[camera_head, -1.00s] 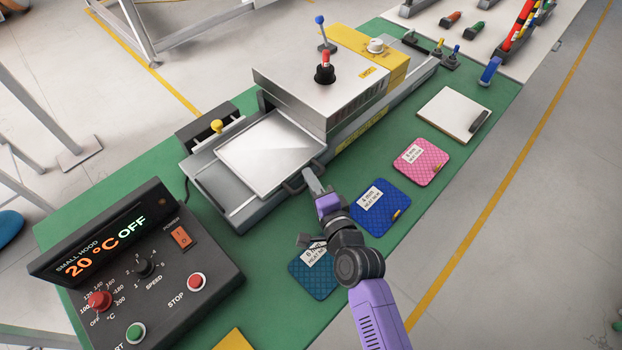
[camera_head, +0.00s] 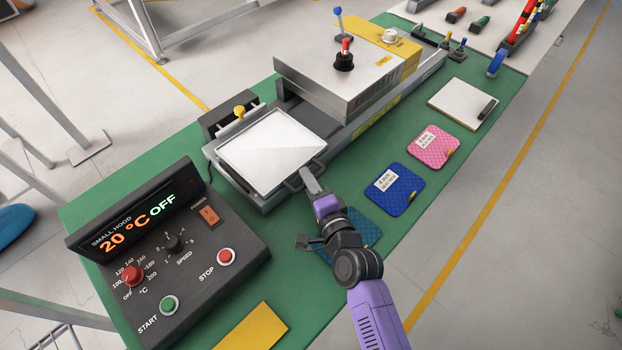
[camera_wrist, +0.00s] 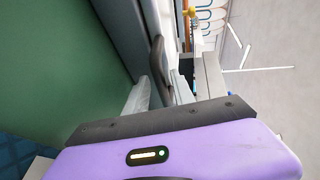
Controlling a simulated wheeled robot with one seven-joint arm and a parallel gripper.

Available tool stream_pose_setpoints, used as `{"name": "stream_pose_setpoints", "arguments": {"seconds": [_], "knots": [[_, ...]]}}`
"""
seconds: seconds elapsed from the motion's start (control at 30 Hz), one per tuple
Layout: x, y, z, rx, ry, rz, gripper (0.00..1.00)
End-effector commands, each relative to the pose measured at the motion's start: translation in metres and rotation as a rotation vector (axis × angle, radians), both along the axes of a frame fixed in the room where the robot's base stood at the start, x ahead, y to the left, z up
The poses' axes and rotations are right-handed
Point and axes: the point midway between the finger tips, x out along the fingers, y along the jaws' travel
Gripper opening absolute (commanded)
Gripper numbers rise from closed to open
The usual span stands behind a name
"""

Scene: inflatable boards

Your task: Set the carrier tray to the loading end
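The carrier tray (camera_head: 268,148) is a flat, pale metal plate on the rail unit, near the end with the yellow knob (camera_head: 239,111). It lies clear of the silver hood (camera_head: 318,82). Its dark handle (camera_head: 294,184) sticks out at the front edge and also shows in the wrist view (camera_wrist: 158,62). My gripper (camera_head: 310,178) is at this handle.
A control box (camera_head: 185,250) reading 20 °C OFF stands at the front left. Blue (camera_head: 395,190) and pink (camera_head: 433,147) pads and a white board (camera_head: 463,102) lie right of the rail on the green table (camera_head: 300,255). A teal pad is partly behind my arm.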

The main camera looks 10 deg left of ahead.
Motion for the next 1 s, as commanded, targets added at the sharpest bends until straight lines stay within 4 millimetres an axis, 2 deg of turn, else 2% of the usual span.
{"name": "stream_pose_setpoints", "arguments": {"seconds": [0.37, 0.47, 0.8, 1.0], "knots": [[0.001, -0.004, 0.003, 0.001, -0.005, -0.007, 0.34], [-0.007, -0.009, 0.003, 0.0, -0.004, -0.008, 0.34], [-0.052, -0.032, 0.012, 0.0, -0.003, -0.006, 0.34], [-0.064, -0.039, 0.016, 0.001, -0.004, -0.006, 0.34]]}}
